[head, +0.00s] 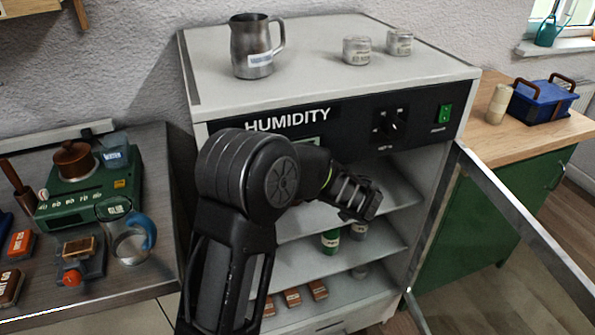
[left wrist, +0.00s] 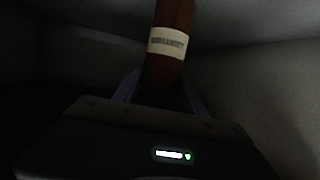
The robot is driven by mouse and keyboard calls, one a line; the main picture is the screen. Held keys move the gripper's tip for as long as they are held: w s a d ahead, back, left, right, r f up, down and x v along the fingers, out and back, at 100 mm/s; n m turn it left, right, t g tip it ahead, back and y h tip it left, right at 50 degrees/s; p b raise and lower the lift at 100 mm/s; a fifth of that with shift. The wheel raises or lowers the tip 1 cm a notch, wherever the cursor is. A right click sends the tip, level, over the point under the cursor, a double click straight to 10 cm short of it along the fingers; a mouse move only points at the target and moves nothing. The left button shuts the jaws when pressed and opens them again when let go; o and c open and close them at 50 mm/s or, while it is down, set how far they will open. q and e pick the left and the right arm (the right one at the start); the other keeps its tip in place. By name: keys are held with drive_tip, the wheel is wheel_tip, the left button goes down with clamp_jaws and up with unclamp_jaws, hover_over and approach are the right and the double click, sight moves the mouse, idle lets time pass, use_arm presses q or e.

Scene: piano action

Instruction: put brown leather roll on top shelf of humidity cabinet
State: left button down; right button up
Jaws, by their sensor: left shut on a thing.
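The humidity cabinet (head: 330,119) stands in the middle of the head view with its glass door swung open to the right. My left arm reaches into the upper part of the cabinet. My left gripper (head: 355,197) is in front of the top shelf (head: 398,199), and its fingertips are hard to make out there. In the left wrist view the brown leather roll (left wrist: 172,75), with a pale label, stands between the fingers of my left gripper (left wrist: 160,90), which is shut on it. The roll does not show clearly in the head view. My right gripper is not in view.
The open door frame (head: 520,235) borders the right side. Lower shelves hold a green jar (head: 331,241) and several brown blocks (head: 292,297). A metal pitcher (head: 252,47) and two small jars stand on the cabinet's top. A cluttered bench (head: 155,190) is at left.

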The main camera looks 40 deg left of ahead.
use_arm(q)
drive_tip(key=shift+f, duration=0.15)
drive_tip(key=c, duration=0.6)
unclamp_jaws()
drive_tip(key=shift+c, duration=0.2)
drive_tip(key=shift+r+p, duration=0.35)
drive_tip(key=shift+p, duration=0.05)
drive_tip(key=b+v, duration=0.1)
drive_tip(key=v, duration=1.1)
drive_tip(key=shift+f, duration=0.2)
drive_tip(key=shift+f, duration=0.1)
